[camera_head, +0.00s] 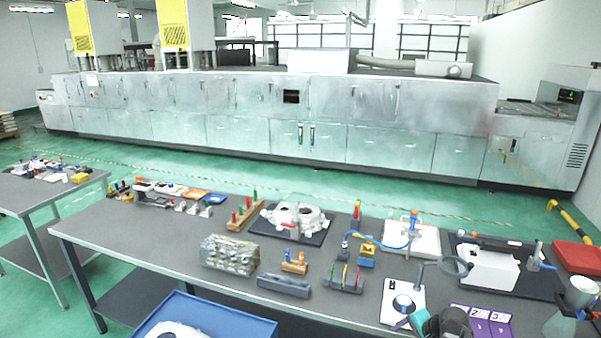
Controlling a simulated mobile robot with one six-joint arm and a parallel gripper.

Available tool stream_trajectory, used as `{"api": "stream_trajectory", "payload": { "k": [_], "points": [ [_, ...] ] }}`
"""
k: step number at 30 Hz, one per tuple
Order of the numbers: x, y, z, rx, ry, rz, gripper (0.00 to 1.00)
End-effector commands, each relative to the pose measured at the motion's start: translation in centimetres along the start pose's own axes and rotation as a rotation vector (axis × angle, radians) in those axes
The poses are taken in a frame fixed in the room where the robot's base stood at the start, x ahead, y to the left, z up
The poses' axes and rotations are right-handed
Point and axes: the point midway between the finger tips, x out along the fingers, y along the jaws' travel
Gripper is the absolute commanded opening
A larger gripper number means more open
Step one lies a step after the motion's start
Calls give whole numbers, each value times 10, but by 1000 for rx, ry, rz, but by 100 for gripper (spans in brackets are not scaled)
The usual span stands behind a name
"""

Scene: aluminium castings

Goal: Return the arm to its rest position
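I cannot make out my gripper or its fingertips in the head view. A teal and black rounded part (453,322) shows at the bottom edge, right of centre, in front of the workbench. I cannot tell whether it is part of my arm or a tool on the bench. What my gripper holds, if anything, is not shown.
A grey workbench (150,248) carries a casting (296,217) on a dark plate, a wooden block with pegs (241,214), a white card with a ring on a stalk (403,302) and a red case (576,256). A blue bin (222,318) stands in front.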

Motion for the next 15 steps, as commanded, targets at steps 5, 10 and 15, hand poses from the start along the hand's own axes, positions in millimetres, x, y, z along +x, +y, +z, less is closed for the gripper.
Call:
{"api": "stream_trajectory", "payload": {
  "k": [5, 10, 15],
  "points": [
    [25, 3, 47, -252, -54, 103, 77],
    [43, 9, 86, -490, -105, 195, 77],
    [57, 18, 121, -723, -159, 282, 77]
  ]
}}
